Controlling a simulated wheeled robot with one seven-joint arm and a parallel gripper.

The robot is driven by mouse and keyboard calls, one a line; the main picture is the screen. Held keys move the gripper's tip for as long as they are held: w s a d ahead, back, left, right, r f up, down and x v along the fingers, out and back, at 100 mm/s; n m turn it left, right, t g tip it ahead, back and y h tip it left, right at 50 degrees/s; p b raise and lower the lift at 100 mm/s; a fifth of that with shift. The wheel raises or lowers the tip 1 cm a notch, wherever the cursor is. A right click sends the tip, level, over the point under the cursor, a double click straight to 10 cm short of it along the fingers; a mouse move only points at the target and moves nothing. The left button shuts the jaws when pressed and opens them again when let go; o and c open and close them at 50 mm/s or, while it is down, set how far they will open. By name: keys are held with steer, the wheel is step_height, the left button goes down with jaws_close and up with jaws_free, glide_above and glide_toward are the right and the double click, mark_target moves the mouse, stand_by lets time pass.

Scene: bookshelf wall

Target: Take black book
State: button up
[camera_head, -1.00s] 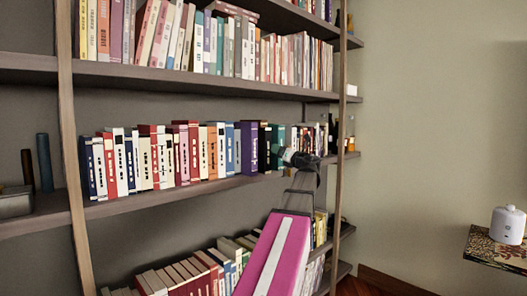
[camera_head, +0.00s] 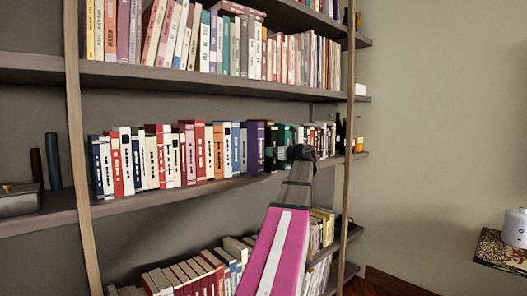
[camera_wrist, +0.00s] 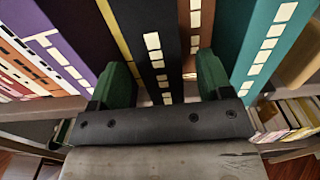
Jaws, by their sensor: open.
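The black book (camera_wrist: 148,40) stands upright with pale squares on its spine, between a purple book (camera_wrist: 65,35) with a yellow strip beside it and a brown book (camera_wrist: 190,40). In the head view the black book (camera_head: 270,147) shows as a dark spine right of the purple one, on the middle shelf. My gripper (camera_wrist: 162,80) is open, its two dark green fingers apart in front of the row. The lower black book spine lies between the fingers in the wrist view, nearer the left finger. Whether the fingers reach past the spines, I cannot tell. The gripper tip in the head view is partly hidden by my arm.
A teal book (camera_wrist: 275,50) stands close right of the right finger. Packed books fill the middle shelf (camera_head: 150,205) to the left. Shelves above and below hold more books. A wooden upright (camera_head: 346,130) stands right of my arm.

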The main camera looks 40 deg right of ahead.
steer(key=w, duration=0.4)
steer(key=shift+w+r, duration=0.15)
steer(key=shift+w, duration=0.1)
jaws_close()
steer(key=shift+s+r, duration=0.1)
